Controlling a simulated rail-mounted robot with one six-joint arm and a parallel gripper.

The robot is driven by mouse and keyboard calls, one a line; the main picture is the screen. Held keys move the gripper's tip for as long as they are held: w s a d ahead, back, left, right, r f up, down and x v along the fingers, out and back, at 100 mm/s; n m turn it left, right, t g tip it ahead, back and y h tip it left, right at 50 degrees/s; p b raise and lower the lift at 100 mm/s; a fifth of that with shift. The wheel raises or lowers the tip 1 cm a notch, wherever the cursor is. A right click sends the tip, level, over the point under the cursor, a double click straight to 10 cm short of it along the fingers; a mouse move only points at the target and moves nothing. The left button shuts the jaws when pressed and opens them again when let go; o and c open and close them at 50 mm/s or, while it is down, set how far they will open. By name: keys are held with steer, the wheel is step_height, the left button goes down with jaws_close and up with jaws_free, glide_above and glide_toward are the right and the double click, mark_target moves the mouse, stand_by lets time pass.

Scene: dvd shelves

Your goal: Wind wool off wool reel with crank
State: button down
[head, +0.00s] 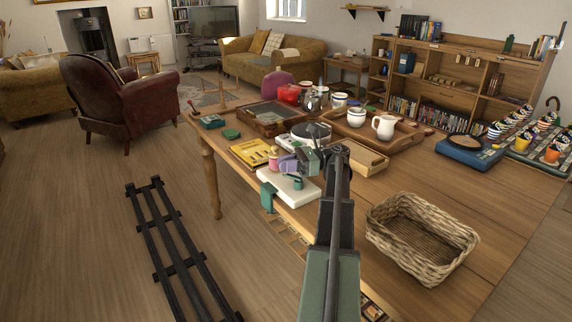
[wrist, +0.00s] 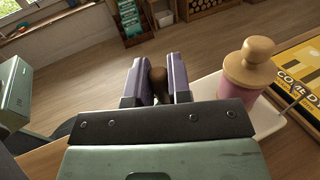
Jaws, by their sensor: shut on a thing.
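A pink spool with a pale wooden knobbed top (wrist: 247,70), which looks like the wool reel, stands on a white board (wrist: 290,110) right of my gripper in the wrist view. The white board also lies at the table's near edge in the head view (head: 300,196), with a green clamp-like piece (head: 268,197) at its left. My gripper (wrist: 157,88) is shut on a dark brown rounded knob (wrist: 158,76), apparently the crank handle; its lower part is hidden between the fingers. In the head view my gripper (head: 309,160) is above the board, and its fingertips are hard to make out.
A yellow book or game case (head: 253,152) lies behind the board; it shows at the right in the wrist view (wrist: 302,70). A wicker basket (head: 423,238) stands on the table at the right. A wooden tray with white jugs (head: 384,126) is farther back.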

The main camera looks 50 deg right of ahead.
steer(key=c, duration=1.1)
jaws_free()
step_height(320, 180, up, 20)
steer(key=p, duration=2)
steer(key=shift+o, duration=0.2)
